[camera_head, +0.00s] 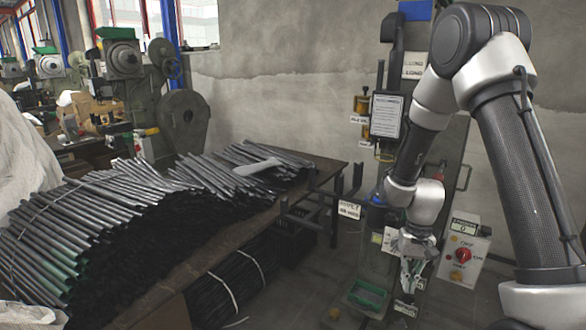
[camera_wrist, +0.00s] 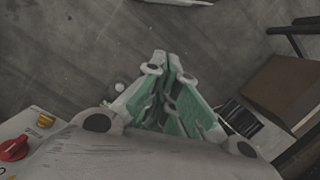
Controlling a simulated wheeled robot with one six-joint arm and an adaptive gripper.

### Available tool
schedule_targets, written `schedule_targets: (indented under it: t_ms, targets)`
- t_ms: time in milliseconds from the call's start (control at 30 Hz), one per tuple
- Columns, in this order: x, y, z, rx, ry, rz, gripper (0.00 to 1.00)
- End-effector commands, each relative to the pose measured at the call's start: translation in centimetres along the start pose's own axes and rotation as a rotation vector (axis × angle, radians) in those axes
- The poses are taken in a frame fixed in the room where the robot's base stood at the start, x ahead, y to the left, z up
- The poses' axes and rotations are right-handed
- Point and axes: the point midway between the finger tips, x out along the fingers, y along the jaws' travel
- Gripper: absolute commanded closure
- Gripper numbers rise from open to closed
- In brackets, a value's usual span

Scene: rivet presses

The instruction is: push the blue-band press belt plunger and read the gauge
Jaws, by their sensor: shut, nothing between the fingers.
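The press (camera_head: 415,12) stands against the wall at the right, with a blue part at its top; my arm covers much of its column. Its control box (camera_head: 482,243) has a red knob (camera_head: 463,255), yellow buttons and a small display (camera_head: 463,227) that seems to read 0. The red knob also shows at the lower left of the wrist view (camera_wrist: 14,149). My gripper (camera_head: 408,284) is in front of the lower press, left of the control box, pointing down. In the wrist view its green-padded fingers (camera_wrist: 168,66) meet, with nothing between them. I cannot make out the belt plunger.
A table (camera_head: 240,218) heaped with dark metal rods stands left of the press, with bundled rods beneath. A green tray (camera_head: 367,296) lies low near my gripper. Labelled signs (camera_head: 349,209) and dark bars stick out beside the press. Bare floor shows below my gripper in the wrist view.

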Motion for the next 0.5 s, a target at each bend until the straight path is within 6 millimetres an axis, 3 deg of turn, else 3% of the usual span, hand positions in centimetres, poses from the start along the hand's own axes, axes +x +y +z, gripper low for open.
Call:
schedule_targets:
  t_ms: [33,200,300,500]
  targets:
    - [-2.9,0.5,1.7,-0.04,0.0,0.002,1.0]
    - [-10.3,2.5,7.8,-0.157,-0.005,0.022,1.0]
    - [-13.8,3.9,11.3,-0.202,0.017,0.034,1.0]
    - [-18.9,6.3,17.3,-0.234,0.135,0.051,1.0]
